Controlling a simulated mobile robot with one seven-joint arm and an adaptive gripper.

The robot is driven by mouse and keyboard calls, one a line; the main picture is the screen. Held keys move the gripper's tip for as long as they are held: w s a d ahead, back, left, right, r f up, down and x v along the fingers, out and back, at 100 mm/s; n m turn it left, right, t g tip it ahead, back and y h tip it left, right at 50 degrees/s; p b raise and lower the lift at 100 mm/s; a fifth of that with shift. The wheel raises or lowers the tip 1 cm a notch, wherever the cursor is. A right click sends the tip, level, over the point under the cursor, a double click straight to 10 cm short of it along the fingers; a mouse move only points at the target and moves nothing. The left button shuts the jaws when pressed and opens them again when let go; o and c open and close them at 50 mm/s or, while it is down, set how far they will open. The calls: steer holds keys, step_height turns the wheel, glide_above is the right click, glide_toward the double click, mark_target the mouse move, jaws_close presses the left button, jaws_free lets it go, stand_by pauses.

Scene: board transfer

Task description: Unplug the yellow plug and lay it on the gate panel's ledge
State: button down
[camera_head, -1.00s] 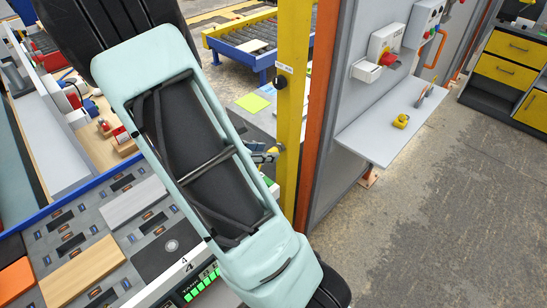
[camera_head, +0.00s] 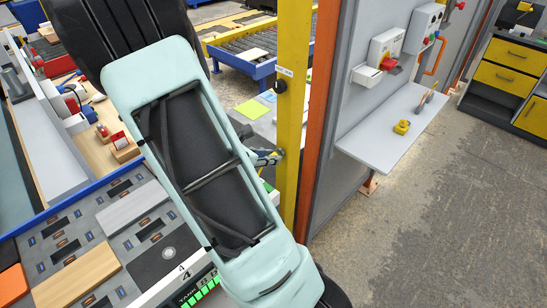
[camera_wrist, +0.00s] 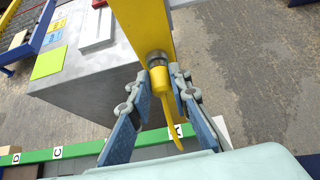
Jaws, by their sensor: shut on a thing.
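My gripper (camera_wrist: 161,80) is shut on the yellow plug (camera_wrist: 160,82) in the wrist view, one finger on each side of it. A yellow tail hangs from the plug between the fingers. The plug's top end is at a metal ring (camera_wrist: 157,59) on the yellow post (camera_wrist: 146,25); I cannot tell how deep it sits. In the head view my gripper (camera_head: 268,157) is beside the post (camera_head: 290,120), mostly behind my arm, and the plug is barely visible. The grey ledge (camera_head: 375,145) juts from the gate panel (camera_head: 352,100) to the right.
A small yellow item (camera_head: 402,127) and a grey tool (camera_head: 425,102) stand on the ledge, with bare surface at its near end. A red-handled switch box (camera_head: 387,52) is mounted above. The orange panel edge (camera_head: 319,120) stands between post and ledge.

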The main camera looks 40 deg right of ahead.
steer(key=shift+a, duration=0.2)
steer(key=shift+s+a, duration=0.1)
steer(key=shift+a, duration=0.9)
steer(key=shift+s+a+p, duration=0.2)
steer(key=shift+a+p, duration=0.35)
steer(key=shift+a, duration=1.7)
